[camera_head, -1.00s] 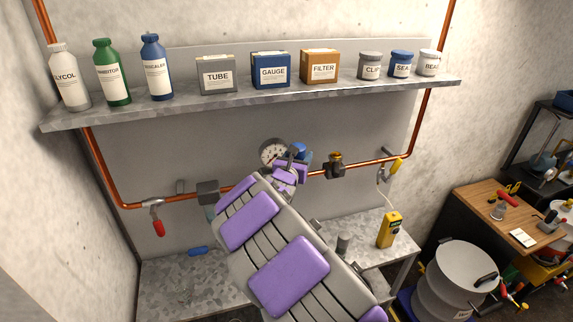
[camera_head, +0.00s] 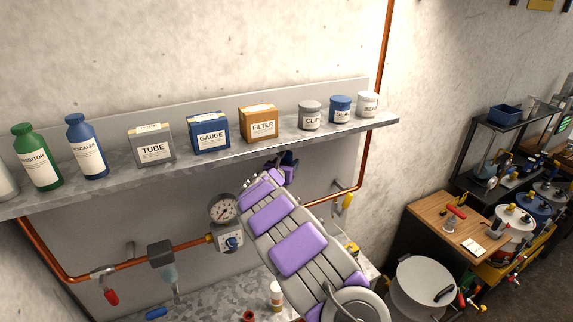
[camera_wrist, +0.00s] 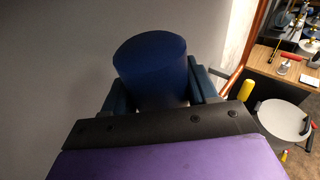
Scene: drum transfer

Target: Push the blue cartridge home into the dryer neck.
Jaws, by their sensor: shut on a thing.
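The blue cartridge (camera_wrist: 152,62) is a dark blue cylinder that fills the middle of the wrist view, between the blue fingers of my gripper (camera_wrist: 158,92). My gripper is shut on it. In the head view my gripper (camera_head: 287,163) is small, dark and partly hidden behind my purple-padded arm. It is just under the shelf, above the copper pipe and right of the gauge. The cartridge cannot be told apart from the fingers there. The dryer neck is not visible in either current view; my arm covers that stretch of pipe.
The shelf (camera_head: 225,150) with bottles, boxes and jars runs close above my gripper. The gauge (camera_head: 223,208) and the copper pipe (camera_head: 190,245) are left of my arm. A small blue cylinder (camera_head: 156,313) lies on the metal bench. A grey drum (camera_head: 425,285) stands at right.

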